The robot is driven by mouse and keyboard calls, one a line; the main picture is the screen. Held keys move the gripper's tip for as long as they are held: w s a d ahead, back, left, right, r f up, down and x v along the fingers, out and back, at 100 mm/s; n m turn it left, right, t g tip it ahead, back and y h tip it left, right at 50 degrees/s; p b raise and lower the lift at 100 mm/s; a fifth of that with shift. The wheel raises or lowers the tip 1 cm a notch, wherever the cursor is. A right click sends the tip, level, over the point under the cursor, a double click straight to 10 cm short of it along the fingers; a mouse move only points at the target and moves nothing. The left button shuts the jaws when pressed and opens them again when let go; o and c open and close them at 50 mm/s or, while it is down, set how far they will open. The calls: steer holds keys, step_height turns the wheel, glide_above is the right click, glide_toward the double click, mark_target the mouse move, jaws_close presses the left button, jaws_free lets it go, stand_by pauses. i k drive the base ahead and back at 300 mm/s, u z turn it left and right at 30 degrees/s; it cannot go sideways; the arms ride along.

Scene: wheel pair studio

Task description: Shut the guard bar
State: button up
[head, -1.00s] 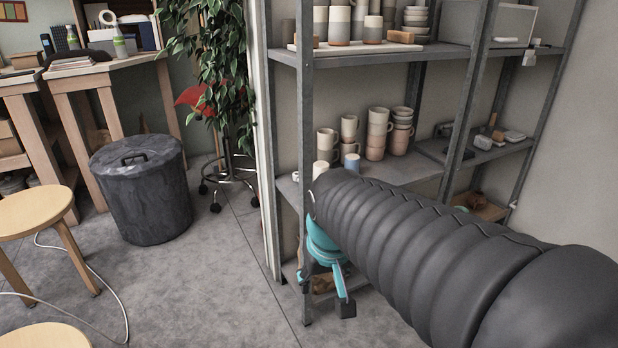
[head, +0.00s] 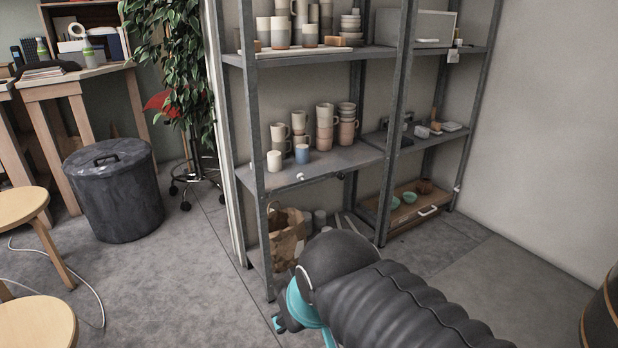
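I cannot clearly pick out a guard bar in the head view. A grey metal shelf unit (head: 262,190) stands ahead, with small white fittings at its middle shelf's front edge (head: 300,176) and on its right post (head: 457,188). My gripper (head: 282,325), dark-tipped beyond a teal wrist, is low in front of the unit's left bay, near the foot of the left front post. The bottom edge of the picture cuts part of it off, so its opening and any contact are not clear.
A paper bag (head: 287,238) is below, and a wooden tray with bowls (head: 408,206) sits at lower right. A lidded dark bin (head: 112,190) and stools (head: 20,207) are left. Floor between is open.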

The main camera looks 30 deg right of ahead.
mark_target(273, 192)
steer(key=z, duration=0.5)
steer(key=i, duration=0.65)
steer(key=z, duration=0.4)
steer(key=i, duration=1.05)
steer(key=u, duration=0.5)
